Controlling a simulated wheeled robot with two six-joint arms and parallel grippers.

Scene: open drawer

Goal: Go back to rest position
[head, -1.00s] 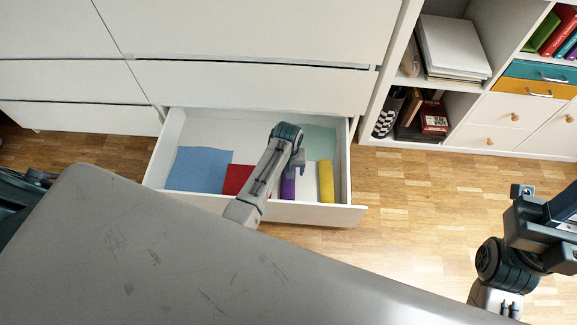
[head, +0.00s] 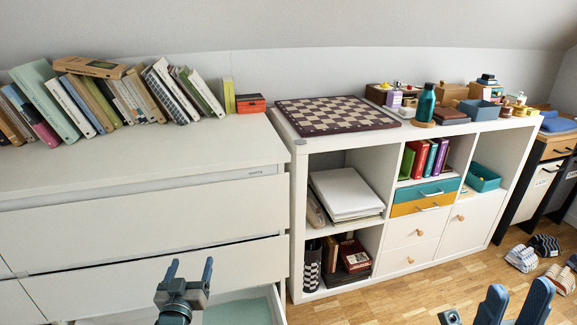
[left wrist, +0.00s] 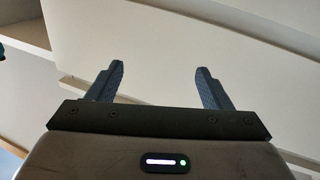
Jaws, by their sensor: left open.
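My left gripper (head: 190,268) is at the bottom of the head view, in front of the white dresser (head: 130,235). Its two fingers point up, apart and empty. The left wrist view also shows the left gripper (left wrist: 160,75) with its fingers wide apart and nothing between them, pale furniture panels behind. My right gripper (head: 517,293) is at the bottom right, fingers up and apart, with nothing seen between them. The open drawer (head: 281,305) shows only in part at the bottom edge; its contents are mostly out of view.
A white shelf unit (head: 298,215) stands right of the dresser, with a chessboard (head: 335,115) and a teal bottle (head: 426,103) on top. Books (head: 110,95) line the dresser top. Shoes (head: 522,258) lie on the wooden floor (head: 440,290) at the right, which is otherwise mostly clear.

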